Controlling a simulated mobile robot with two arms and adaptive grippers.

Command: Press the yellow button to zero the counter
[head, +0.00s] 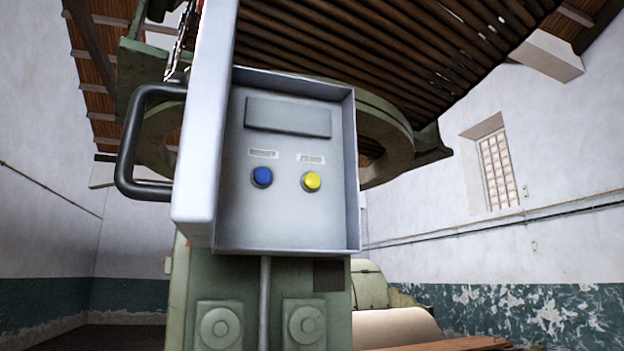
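The yellow button (312,181) sits on the right side of the panel inside a grey control box (290,228), in the middle of the head view. A small label plate is above it. A blue button (262,176) is to its left, with its own label plate above. The counter display (288,117) is a dark grey rectangle above both buttons; I see no digits on it. Neither of my grippers is in view.
The box's door (205,130) stands open on the left, with a black handle (128,140) sticking out further left. A large green machine (190,270) stands behind the box. A brown-slatted structure hangs above. The space in front of the panel looks clear.

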